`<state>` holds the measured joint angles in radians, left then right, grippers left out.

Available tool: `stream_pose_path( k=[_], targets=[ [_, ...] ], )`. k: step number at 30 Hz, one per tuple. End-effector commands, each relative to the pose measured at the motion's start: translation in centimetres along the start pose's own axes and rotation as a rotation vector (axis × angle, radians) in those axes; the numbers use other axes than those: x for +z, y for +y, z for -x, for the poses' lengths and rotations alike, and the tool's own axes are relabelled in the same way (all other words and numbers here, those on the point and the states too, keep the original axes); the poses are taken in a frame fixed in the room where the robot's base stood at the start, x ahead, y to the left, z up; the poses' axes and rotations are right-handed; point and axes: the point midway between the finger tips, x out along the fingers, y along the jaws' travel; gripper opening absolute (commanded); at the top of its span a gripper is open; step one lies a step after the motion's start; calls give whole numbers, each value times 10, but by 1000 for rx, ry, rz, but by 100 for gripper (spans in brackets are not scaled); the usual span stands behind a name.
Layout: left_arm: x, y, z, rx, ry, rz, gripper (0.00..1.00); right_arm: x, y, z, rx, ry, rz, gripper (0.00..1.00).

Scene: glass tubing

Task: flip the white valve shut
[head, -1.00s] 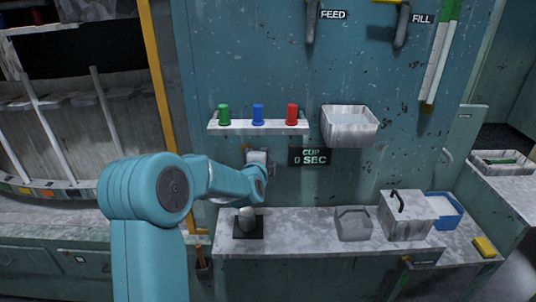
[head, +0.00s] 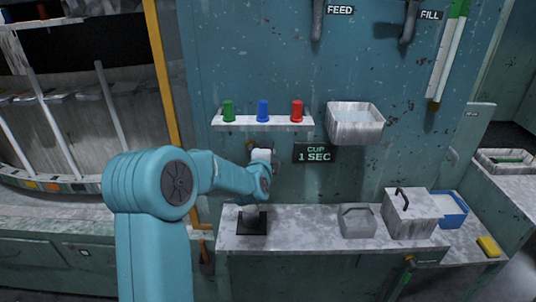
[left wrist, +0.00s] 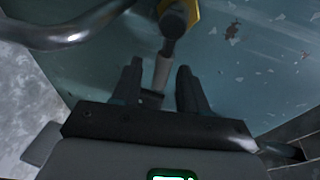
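In the left wrist view the valve shows as a pale white-grey lever (left wrist: 161,74) hanging from a dark pivot, with a yellow brass body (left wrist: 186,10) above it. My left gripper (left wrist: 160,65) is open, its two dark fingers on either side of the lever with gaps between. In the head view my teal left arm reaches to the wall below the shelf of coloured knobs. A pale part shows at the arm's end (head: 262,156), but I cannot tell whether it is valve or gripper. My right gripper is not in view.
A greyish cup (head: 251,212) stands on a black pad (head: 242,227) below my wrist. A wall sign (head: 315,153) reads "CUP 1 SEC". A white bin (head: 355,127) hangs on the wall.

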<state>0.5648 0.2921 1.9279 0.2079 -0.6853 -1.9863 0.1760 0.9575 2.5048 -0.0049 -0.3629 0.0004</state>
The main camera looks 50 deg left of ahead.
Motion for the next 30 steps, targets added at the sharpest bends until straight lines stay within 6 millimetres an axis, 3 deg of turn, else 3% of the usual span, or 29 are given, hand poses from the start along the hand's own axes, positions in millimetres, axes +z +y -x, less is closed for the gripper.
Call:
stream_pose_path(
  k=[4,8,21,25,30],
  targets=[
    [0,0,2,-1,0,1,43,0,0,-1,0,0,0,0],
    [0,0,18,-3,1,1,43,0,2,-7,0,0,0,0],
    [0,-1,130,-4,2,1,43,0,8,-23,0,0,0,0],
    [0,-1,150,-2,1,1,43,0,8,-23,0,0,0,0],
    [0,0,162,-1,1,1,43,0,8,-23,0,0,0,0]
  ],
)
